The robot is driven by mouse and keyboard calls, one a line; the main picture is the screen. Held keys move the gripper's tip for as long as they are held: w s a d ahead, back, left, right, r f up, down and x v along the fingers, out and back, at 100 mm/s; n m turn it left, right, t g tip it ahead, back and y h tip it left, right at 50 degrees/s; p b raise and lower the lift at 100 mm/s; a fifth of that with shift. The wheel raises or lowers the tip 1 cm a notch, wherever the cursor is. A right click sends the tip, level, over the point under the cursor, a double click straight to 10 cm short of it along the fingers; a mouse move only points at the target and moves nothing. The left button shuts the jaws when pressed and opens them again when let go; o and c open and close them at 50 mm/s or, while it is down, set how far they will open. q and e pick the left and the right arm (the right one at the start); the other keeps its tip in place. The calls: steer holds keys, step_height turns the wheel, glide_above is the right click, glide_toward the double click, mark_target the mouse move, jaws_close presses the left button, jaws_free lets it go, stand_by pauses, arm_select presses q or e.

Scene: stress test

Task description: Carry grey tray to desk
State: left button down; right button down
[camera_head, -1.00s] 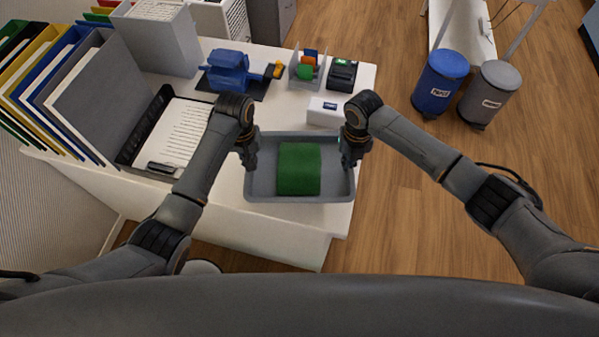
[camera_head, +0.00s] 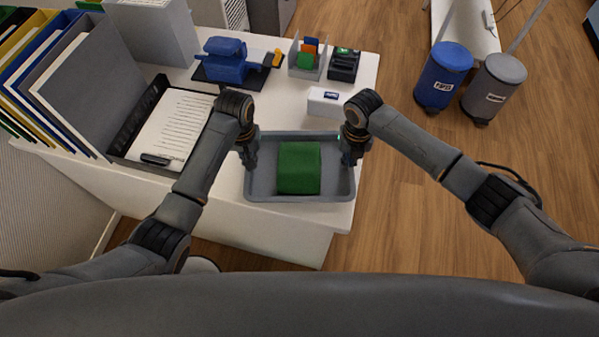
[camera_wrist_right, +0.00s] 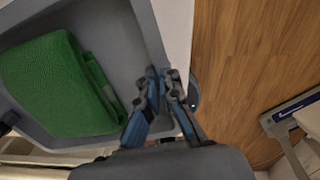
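The grey tray (camera_head: 300,136) is a shallow rectangular tray with a folded green cloth-like block (camera_head: 299,168) in it. It looks level and overlaps the near right part of the white desk (camera_head: 285,228); I cannot tell whether it touches the desktop. My left gripper (camera_head: 251,161) is at the tray's left rim, its fingers mostly hidden, and seems shut on it. My right gripper (camera_head: 350,160) is at the right rim. In the right wrist view its fingers (camera_wrist_right: 160,78) are closed around the tray wall (camera_wrist_right: 148,34), beside the green block (camera_wrist_right: 62,85).
Behind the tray stand a small white box (camera_head: 325,101), a black device (camera_head: 344,65), an organiser (camera_head: 307,60) and a blue machine (camera_head: 227,62). A black paper tray (camera_head: 128,138) and binders (camera_head: 75,85) fill the left. Blue (camera_head: 443,77) and grey (camera_head: 493,88) bins stand on the floor right.

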arm_select(q)
steer(key=c, duration=1.5)
jaws_free()
steer(key=shift+f, duration=0.1)
arm_select(e)
steer(key=c, duration=1.5)
jaws_free()
steer(key=shift+f, duration=0.1)
arm_select(q)
step_height(320, 180, up, 12)
arm_select(e)
step_height(320, 180, up, 12)
